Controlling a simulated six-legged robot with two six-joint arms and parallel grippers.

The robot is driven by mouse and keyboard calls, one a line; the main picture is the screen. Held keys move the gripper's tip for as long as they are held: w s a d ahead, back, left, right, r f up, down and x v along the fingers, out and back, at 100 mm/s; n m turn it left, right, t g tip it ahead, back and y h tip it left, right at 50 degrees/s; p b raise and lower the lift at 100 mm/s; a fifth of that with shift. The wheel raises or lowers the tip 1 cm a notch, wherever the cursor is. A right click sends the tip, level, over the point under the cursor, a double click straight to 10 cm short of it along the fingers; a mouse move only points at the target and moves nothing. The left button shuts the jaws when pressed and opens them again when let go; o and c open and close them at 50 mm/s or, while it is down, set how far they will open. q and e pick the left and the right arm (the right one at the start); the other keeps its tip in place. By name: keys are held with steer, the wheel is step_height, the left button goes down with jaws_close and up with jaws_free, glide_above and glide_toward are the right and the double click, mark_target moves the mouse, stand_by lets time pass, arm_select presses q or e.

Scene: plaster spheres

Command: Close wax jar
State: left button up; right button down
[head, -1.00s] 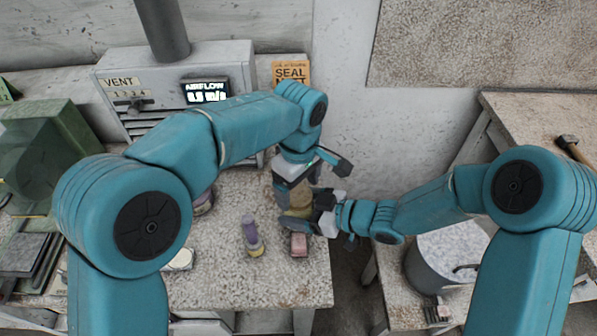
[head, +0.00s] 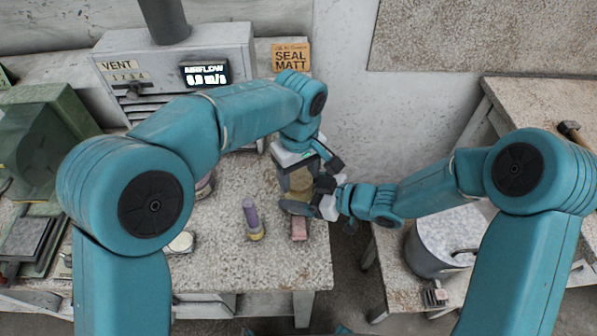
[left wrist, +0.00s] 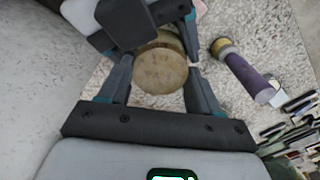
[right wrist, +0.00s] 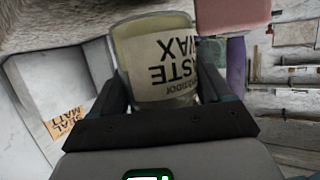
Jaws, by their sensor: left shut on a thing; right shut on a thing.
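The wax jar (right wrist: 158,62) has a cream label with black lettering, upside down in the right wrist view. My right gripper (right wrist: 165,92) is shut on it, one finger on each side. The round tan lid (left wrist: 160,70) faces the camera in the left wrist view. My left gripper (left wrist: 158,84) is shut on it. In the head view, my left gripper (head: 300,165) is above my right gripper (head: 305,203), with the tan lid (head: 298,182) between them. Lid and jar are close together above the table's right end. The fingers hide the seam, so I cannot tell how the lid sits.
A purple-handled tool (head: 251,220) stands on the speckled table (head: 220,265), beside a pinkish block (head: 299,229). A vent box (head: 180,75) and an orange sign (head: 291,57) are behind. A grey drum (head: 442,245) stands right, past a gap.

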arm_select(q)
steer(key=o, duration=1.2)
steer(key=shift+r, duration=0.1)
steer(key=shift+r, duration=2.15)
steer(key=shift+c, duration=0.5)
step_height(320, 180, up, 4)
steer(key=n, duration=0.3)
steer(key=shift+f, duration=0.25)
